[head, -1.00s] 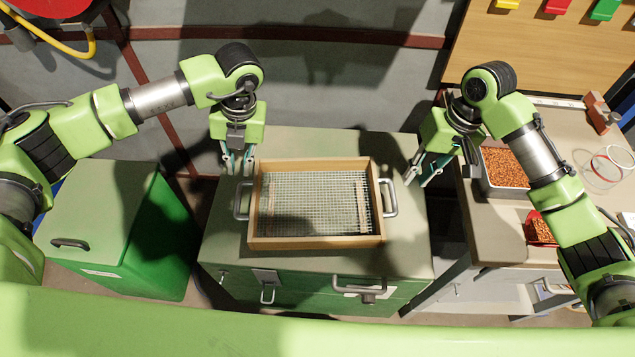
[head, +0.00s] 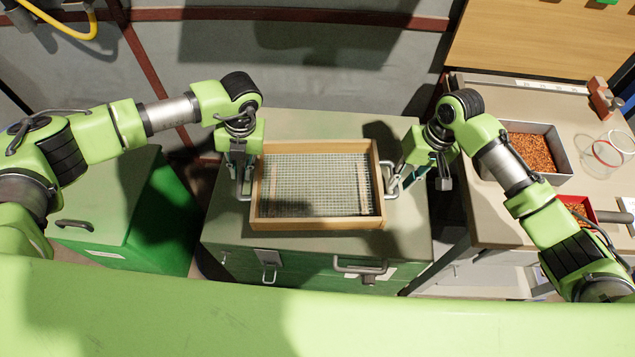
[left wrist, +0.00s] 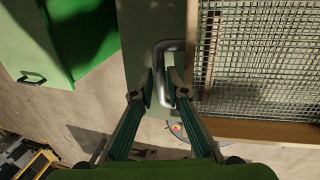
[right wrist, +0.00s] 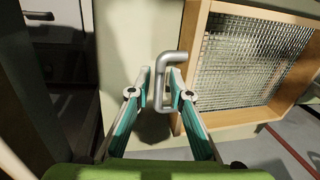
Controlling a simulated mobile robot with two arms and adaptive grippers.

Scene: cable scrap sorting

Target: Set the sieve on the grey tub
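The sieve (head: 252,196) is a wooden frame with wire mesh and a metal loop handle at each side. It lies level on the grey-green top of a green cabinet. My left gripper (head: 243,172) is at its left handle; in the left wrist view the fingers (left wrist: 161,88) close around the handle bar (left wrist: 163,50). My right gripper (head: 418,175) is at its right handle; in the right wrist view the fingers (right wrist: 160,88) close around that bar (right wrist: 174,57). A grey tub (head: 566,160) with orange-brown granules stands on the right bench.
The cabinet top (head: 330,125) is bare around the sieve. A green bin (head: 115,205) with a pale lid stands at left. On the bench (head: 490,215), a red container (head: 592,207) and clear rings (head: 607,150) lie near the grey tub. My right arm crosses before the bench.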

